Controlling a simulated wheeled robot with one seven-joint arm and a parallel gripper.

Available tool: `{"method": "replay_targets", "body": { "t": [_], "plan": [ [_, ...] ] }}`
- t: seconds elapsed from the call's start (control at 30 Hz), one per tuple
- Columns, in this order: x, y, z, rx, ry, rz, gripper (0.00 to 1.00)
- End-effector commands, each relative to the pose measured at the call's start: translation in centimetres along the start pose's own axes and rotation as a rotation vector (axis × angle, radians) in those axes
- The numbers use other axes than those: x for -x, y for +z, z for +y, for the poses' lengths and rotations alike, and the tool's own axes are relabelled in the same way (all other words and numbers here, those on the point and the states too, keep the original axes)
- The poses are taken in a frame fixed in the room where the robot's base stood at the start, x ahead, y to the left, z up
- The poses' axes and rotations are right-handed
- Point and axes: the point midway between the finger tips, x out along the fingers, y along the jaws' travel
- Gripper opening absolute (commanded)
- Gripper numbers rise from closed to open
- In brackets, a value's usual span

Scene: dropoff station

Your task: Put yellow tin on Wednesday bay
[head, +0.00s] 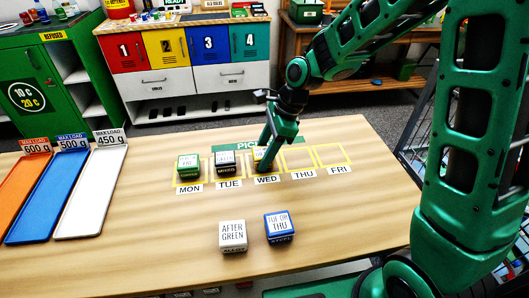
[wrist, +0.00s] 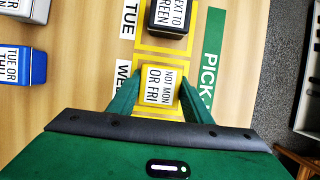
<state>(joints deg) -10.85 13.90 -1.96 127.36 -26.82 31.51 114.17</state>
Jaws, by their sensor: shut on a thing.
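The yellow tin (wrist: 160,87), with a white label reading "NOT MON OR FRI", is between the fingers of my gripper (wrist: 157,100) in the wrist view. In the head view my gripper (head: 268,160) is low over the WED bay and mostly hides the tin (head: 259,154). The Wednesday bay is a yellow outline behind the WED label (head: 266,180). The tin appears at or just above this bay; the exact gap to the table cannot be told.
A green tin (head: 188,166) stands in MON and a black tin (head: 225,163) in TUE. THU (head: 299,159) and FRI (head: 333,155) are empty. A white tin (head: 233,236) and a blue tin (head: 279,226) stand in front. Orange, blue and white trays (head: 92,208) lie at left.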

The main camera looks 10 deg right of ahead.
Motion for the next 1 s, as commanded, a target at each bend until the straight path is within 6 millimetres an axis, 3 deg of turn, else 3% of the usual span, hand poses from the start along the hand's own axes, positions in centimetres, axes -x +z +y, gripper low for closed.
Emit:
{"method": "replay_targets", "body": {
  "t": [0.07,0.1,0.17,0.2,0.57,0.67,1.0],
  "plan": [
    [-0.1,-0.1,0.0,-0.001,0.0,0.0,0.22],
    [-0.2,-0.1,0.0,-0.001,0.0,0.0,0.47],
    [-0.1,-0.1,0.0,-0.001,0.0,0.0,0.62],
    [-0.1,-0.1,0.0,-0.001,0.0,0.0,0.64],
    [0.4,0.0,-0.1,-0.001,-0.003,-0.001,0.64],
    [1.5,-0.1,-0.1,-0.001,-0.004,-0.001,0.64],
    [8.1,-0.1,-0.1,-0.002,-0.005,0.0,0.64]
  ]
}}
